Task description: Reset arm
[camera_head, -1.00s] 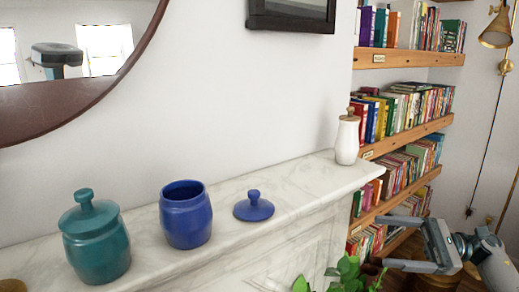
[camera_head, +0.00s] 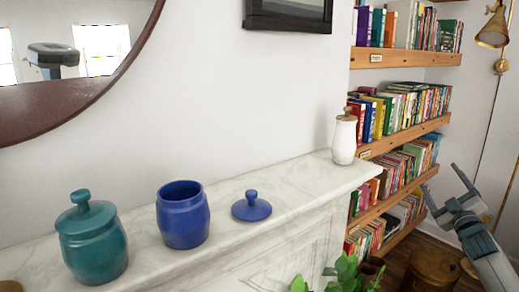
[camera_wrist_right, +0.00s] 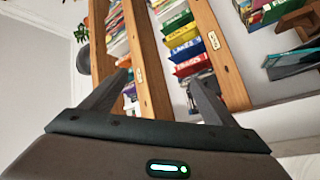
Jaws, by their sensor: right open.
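My right gripper (camera_head: 447,196) is at the lower right of the head view, in front of the bookshelf and to the right of the mantel. It is open and empty. In the right wrist view its two fingers (camera_wrist_right: 160,92) are spread apart, with shelf boards and books beyond them. My left gripper is not in view.
On the marble mantel (camera_head: 290,190) stand a lidded teal jar (camera_head: 92,243), an open blue jar (camera_head: 183,215), a blue lid (camera_head: 251,206) lying beside it, and a white jar (camera_head: 344,140). A bookshelf (camera_head: 405,60) stands to the right. A plant (camera_head: 343,274) is below the mantel.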

